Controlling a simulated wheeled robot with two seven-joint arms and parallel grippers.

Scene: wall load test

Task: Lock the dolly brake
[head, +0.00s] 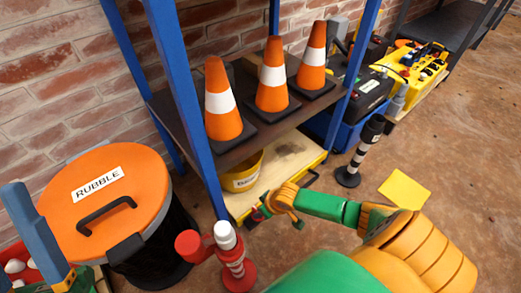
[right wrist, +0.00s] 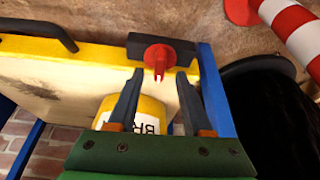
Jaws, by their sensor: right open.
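The dolly (head: 299,172) is a low pale board with yellow edges, under the shelf in the head view. It also fills the upper left of the right wrist view (right wrist: 60,85). Its brake, a red knob with a short prong (right wrist: 158,57), sits on a dark block at the dolly's edge. My right gripper (right wrist: 160,74) is open, with its two fingertips on either side of the red prong and nothing gripped. I cannot tell whether they touch it. In the head view a blue-grey finger of my left gripper (head: 38,232) shows at the lower left; its jaw gap is unclear.
A yellow bucket (head: 243,178) stands on the dolly. Beside it are a blue shelf post (head: 190,95), an orange-lidded rubble bin (head: 85,190) and a red-and-white post (head: 232,262). Several traffic cones stand on the shelf above.

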